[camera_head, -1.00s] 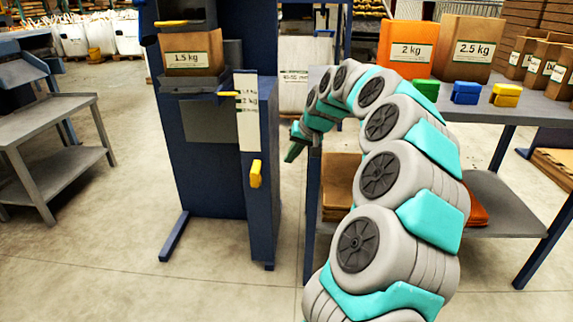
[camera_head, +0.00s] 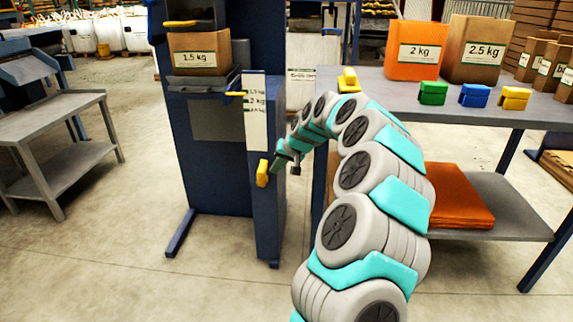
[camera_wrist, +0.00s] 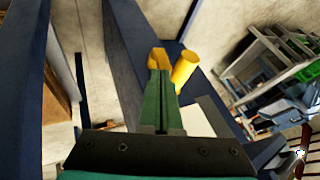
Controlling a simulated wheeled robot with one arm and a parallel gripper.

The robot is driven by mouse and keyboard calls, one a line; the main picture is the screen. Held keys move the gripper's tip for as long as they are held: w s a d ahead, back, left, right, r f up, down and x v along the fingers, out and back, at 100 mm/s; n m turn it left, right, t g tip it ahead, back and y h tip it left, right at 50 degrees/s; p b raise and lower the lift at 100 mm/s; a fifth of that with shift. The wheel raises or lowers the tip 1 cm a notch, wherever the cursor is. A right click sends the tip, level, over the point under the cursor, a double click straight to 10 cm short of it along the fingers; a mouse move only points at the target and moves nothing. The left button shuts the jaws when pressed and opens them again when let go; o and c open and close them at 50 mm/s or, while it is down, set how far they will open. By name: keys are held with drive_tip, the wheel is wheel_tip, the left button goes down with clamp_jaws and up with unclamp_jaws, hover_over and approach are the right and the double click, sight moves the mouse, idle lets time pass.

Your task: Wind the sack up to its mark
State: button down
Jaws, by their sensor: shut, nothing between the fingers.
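The brown paper sack (camera_head: 200,55) labelled 1.5 kg stands upright on a platform (camera_head: 203,82) in the blue machine. A yellow pointer (camera_head: 236,94) sticks out beside a white scale (camera_head: 256,122) and sits near its top mark, which seems to read 1.5 kg. A yellow crank handle (camera_head: 262,173) is on the post below the scale. My gripper (camera_head: 279,160) is just right of the handle. In the wrist view its green fingers (camera_wrist: 160,80) are shut and empty. Their tips overlap a yellow part (camera_wrist: 159,57) beside a yellow cylinder (camera_wrist: 185,68); I cannot tell whether they touch.
A grey table (camera_head: 455,104) on the right holds an orange 2 kg sack (camera_head: 414,50), a brown 2.5 kg sack (camera_head: 475,48) and several coloured clips (camera_head: 432,92). Orange sacks (camera_head: 455,197) lie on its lower shelf. A grey stand (camera_head: 50,118) is at left. Floor in front is clear.

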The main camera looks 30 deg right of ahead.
drive_tip(key=shift+w+a, duration=0.3)
drive_tip(key=shift+a, duration=0.2)
drive_tip(key=shift+w+a+h, duration=0.3)
drive_tip(key=shift+w+a, duration=0.05)
drive_tip(key=shift+a, duration=0.25)
